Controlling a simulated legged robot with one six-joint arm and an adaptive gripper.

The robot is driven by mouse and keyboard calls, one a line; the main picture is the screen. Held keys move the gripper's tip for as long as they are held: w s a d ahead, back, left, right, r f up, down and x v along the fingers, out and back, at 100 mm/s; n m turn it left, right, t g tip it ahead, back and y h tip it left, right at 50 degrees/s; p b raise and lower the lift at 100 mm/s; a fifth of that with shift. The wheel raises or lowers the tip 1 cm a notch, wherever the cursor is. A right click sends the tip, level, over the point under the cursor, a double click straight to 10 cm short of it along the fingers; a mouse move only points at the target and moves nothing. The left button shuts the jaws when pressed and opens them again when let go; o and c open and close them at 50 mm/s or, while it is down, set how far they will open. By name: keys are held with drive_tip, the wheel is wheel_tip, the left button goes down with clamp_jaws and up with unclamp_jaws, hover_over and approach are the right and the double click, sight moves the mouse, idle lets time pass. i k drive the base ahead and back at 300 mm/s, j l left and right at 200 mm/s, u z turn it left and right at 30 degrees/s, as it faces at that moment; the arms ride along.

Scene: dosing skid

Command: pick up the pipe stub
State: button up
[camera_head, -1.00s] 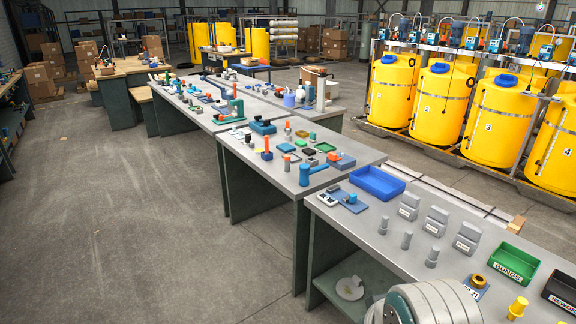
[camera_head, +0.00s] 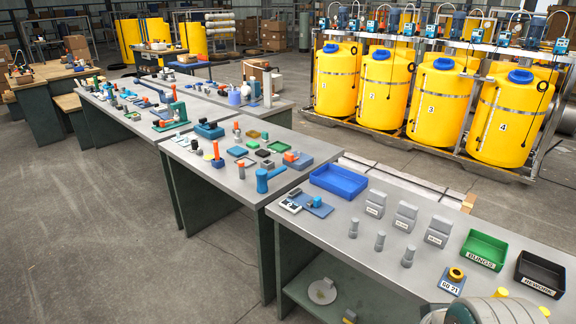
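I cannot tell for sure which thing is the pipe stub. On the near bench (camera_head: 310,240), three short grey upright cylinders, the left one (camera_head: 354,228), the middle one (camera_head: 380,240) and the right one (camera_head: 408,256), stand in a slanting row in front of grey labelled blocks (camera_head: 405,217). A yellow ring-shaped part (camera_head: 456,274) sits on a blue plate (camera_head: 450,287) to their right. My gripper is not in view; only a rounded grey part of my own body shows at the bottom right, hiding the bench there.
A blue tray (camera_head: 338,181), a green bin (camera_head: 483,249) marked BUNGS and a black bin (camera_head: 540,273) stand on the near bench. More cluttered benches (camera_head: 215,160) run to the back left. Yellow tanks (camera_head: 437,100) stand behind. The floor at left is clear.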

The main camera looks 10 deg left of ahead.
sight(241, 170)
drive_tip(key=i+j+z, duration=0.5)
drive_tip(key=j, duration=0.2)
drive_tip(key=j+z, duration=0.2)
drive_tip(key=j, duration=0.15)
drive_tip(key=i+j+z, duration=0.25)
drive_tip(key=j, duration=0.2)
drive_tip(key=i+j, duration=0.15)
drive_tip(key=j, duration=0.55)
drive_tip(key=i+j+z, duration=0.1)
drive_tip(key=j, duration=0.6)
drive_tip(key=i+j, duration=0.15)
drive_tip(key=j, duration=0.55)
drive_tip(key=i+j+z, duration=0.1)
drive_tip(key=j, duration=0.6)
drive_tip(key=i+j, duration=0.15)
drive_tip(key=j, duration=0.55)
drive_tip(key=z, duration=0.05)
